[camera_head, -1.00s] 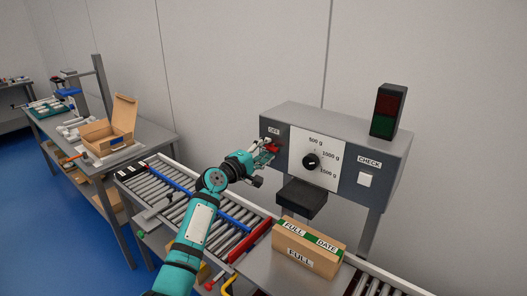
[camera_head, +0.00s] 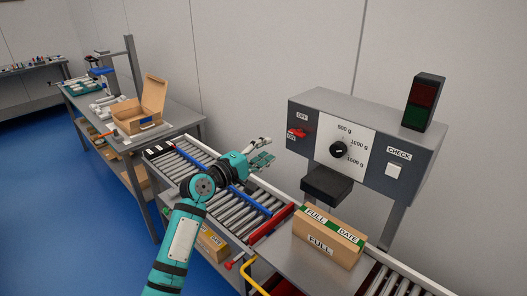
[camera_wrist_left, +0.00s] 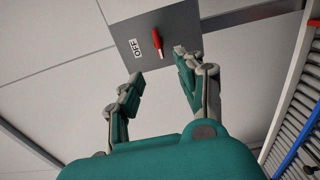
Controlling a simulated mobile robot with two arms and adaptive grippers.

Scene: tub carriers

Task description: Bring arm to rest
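My left gripper (camera_head: 262,152) is in the head view, over the roller conveyor and left of the grey control box (camera_head: 420,160). It is open, with nothing between its fingers. The left wrist view also shows the left gripper (camera_wrist_left: 154,78), its two fingers spread apart. Beyond the fingertips is the end of the control box with an OFF label and a red switch lever (camera_wrist_left: 157,42). In the head view the red lever (camera_head: 298,132) sits on the box's left front, clear of my gripper. My right gripper is not in view.
The roller conveyor (camera_head: 238,212) has a blue bar and a red bar. A table (camera_head: 180,118) with an open carton (camera_head: 140,117) stands at the left. A dark signal lamp (camera_head: 424,103) tops the box.

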